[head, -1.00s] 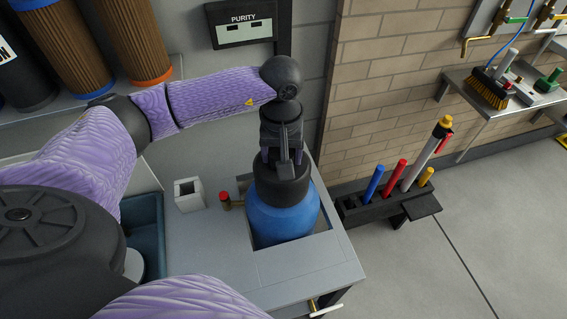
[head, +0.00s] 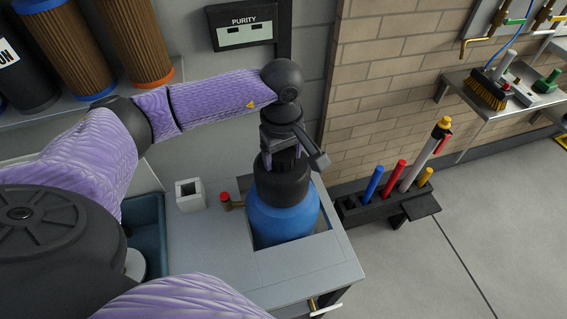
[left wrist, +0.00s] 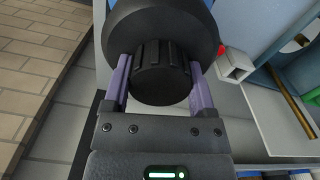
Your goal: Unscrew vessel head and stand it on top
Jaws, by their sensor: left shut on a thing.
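The blue vessel (head: 283,222) stands upright in a cut-out of the grey bench top. Its black head (head: 281,183) sits on top of it, with a ribbed black knob in the middle that shows in the left wrist view (left wrist: 160,78). My left gripper (head: 281,158) points straight down over the vessel and is shut on the vessel head, with one purple finger on each side of the knob. The fingers hide part of the head in the head view. My right gripper is not in view.
A white square holder (head: 189,196) and a small brass valve with a red cap (head: 226,201) stand left of the vessel. A dark blue basin (head: 143,235) is further left. A black rack (head: 388,203) with coloured tubes stands to the right. The bench front is clear.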

